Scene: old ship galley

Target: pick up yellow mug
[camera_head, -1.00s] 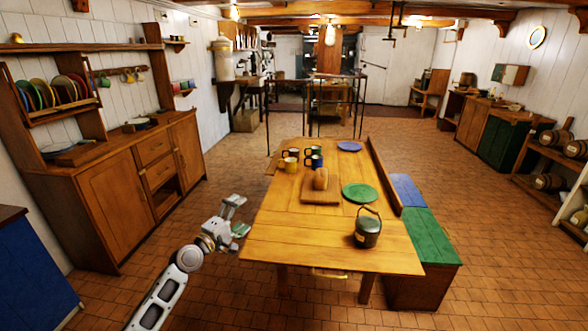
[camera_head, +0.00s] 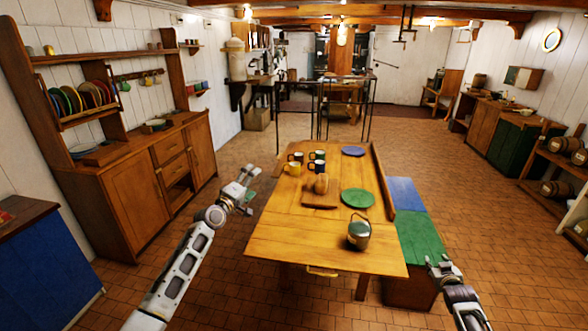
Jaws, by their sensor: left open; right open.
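The yellow mug (camera_head: 293,169) stands upright on the wooden table (camera_head: 290,240), near its left edge. Several dark and white mugs (camera_head: 317,155) stand close behind it and to its right. My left gripper (camera_head: 250,184) is open and empty, left of the table's edge and apart from the mug. My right gripper (camera_head: 443,264) is open and empty at the lower right, by the green-topped bench (camera_head: 420,240), far from the mug.
A board with bread (camera_head: 320,186) lies right of and nearer than the yellow mug. A green plate (camera_head: 358,198), a blue plate (camera_head: 353,151) and a kettle (camera_head: 358,233) are also on the table. A wooden dresser (camera_head: 130,190) stands left, with open floor between.

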